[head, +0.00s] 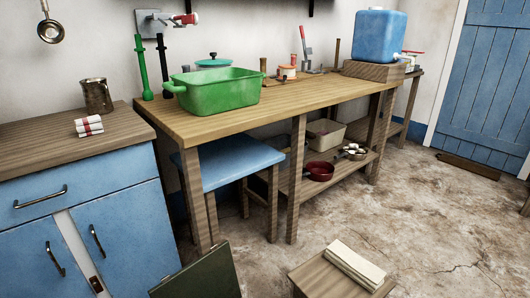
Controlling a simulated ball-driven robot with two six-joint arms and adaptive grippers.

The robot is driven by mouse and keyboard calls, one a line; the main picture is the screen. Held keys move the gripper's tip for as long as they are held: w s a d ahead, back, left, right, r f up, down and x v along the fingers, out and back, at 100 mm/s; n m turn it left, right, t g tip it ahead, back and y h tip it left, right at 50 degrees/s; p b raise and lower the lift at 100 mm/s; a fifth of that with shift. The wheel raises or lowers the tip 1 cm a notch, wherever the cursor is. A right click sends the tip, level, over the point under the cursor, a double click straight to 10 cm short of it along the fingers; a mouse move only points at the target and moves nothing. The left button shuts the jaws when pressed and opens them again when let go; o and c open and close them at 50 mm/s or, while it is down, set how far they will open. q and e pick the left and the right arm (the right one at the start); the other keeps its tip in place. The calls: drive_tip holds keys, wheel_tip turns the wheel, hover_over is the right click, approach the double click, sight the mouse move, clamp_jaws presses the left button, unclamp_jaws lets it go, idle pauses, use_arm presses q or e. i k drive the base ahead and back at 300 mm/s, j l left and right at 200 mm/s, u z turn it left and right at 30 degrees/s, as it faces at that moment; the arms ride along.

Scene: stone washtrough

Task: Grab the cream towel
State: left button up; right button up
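A folded cream towel (355,264) lies on top of a small wooden stool (318,278) at the bottom of the head view, right of centre. It is a long flat bundle with visible fold layers, set at a slant. Its surface is uncovered. Neither of my grippers shows in the head view.
A long wooden table (215,126) holds a green basin (218,92) and a blue water container (375,36). A blue stool (230,160) stands under it. A dark green panel (205,275) is left of the wooden stool.

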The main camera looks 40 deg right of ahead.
sight(365, 273)
drive_tip(key=z, duration=2.1)
drive_tip(key=u, duration=0.65)
drive_tip(key=l+u, duration=0.35)
drive_tip(key=u, duration=0.15)
drive_tip(key=l+u, duration=0.3)
drive_tip(key=u, duration=0.2)
drive_tip(key=k+l+u, duration=0.1)
drive_tip(key=l+u, duration=0.2)
drive_tip(key=u, duration=0.2)
drive_tip(key=k+l+u, duration=0.1)
drive_tip(key=l, duration=0.3)
drive_tip(key=k+l+u, duration=0.1)
drive_tip(key=k+l, duration=0.25)
drive_tip(key=k+l+u, duration=0.1)
drive_tip(key=k+l, duration=0.15)
drive_tip(key=l, duration=0.1)
